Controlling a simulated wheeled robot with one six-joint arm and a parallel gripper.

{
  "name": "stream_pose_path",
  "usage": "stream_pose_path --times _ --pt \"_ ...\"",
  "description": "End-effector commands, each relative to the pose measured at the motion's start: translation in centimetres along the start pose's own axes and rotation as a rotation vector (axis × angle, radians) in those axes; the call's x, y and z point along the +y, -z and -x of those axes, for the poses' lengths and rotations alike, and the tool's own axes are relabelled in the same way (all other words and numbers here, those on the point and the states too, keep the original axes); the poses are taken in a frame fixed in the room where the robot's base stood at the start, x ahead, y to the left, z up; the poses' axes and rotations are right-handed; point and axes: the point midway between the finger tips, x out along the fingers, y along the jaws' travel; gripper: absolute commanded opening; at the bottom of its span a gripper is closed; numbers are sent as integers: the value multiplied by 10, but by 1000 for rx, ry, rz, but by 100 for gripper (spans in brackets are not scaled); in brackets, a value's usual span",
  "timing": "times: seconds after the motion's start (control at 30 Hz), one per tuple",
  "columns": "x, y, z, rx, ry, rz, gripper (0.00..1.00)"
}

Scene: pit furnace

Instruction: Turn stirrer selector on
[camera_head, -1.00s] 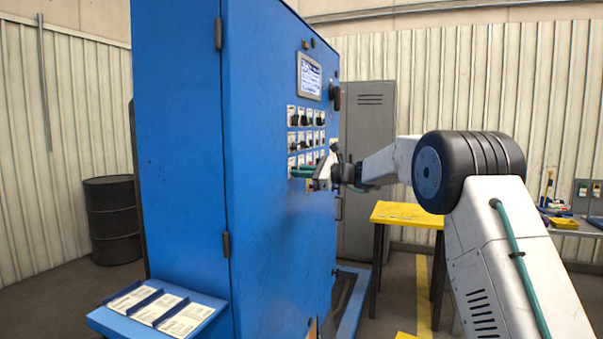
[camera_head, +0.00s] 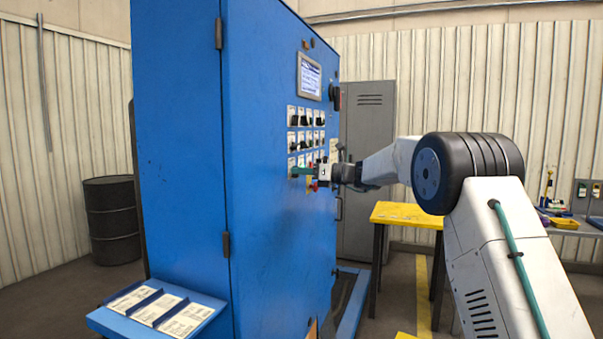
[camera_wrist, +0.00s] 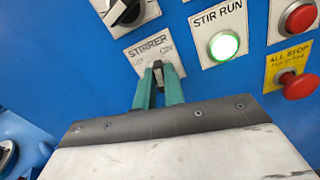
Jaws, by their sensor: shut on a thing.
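The stirrer selector's plate (camera_wrist: 150,55), marked STIRRER, is on the blue panel in the wrist view. Its knob (camera_wrist: 157,66) is mostly hidden between the green fingers of my gripper (camera_wrist: 159,75), which are shut on it. In the head view my gripper (camera_head: 303,171) is at the lower rows of controls on the cabinet face, and the selector itself is hidden there. To the right of the selector, the STIR RUN lamp (camera_wrist: 223,45) glows green-white. The exact angle of the knob and the smaller lettering on its plate are hard to read.
A red button (camera_wrist: 299,18) and the red ALL STOP mushroom button (camera_wrist: 300,86) are to the right, close to my gripper. Another selector (camera_wrist: 125,10) is above. The blue cabinet (camera_head: 270,230) stands left of my arm, with a yellow table (camera_head: 405,215) behind.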

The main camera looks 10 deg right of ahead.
Motion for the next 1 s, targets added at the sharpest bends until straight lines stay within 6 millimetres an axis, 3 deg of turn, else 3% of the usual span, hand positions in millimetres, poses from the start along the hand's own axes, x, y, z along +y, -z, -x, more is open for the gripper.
stream_pose_path --times 0.4,1.0 --pt "-2 0 0 0 1 -262 0" --pt "-2 0 1 -1 2 -333 0"
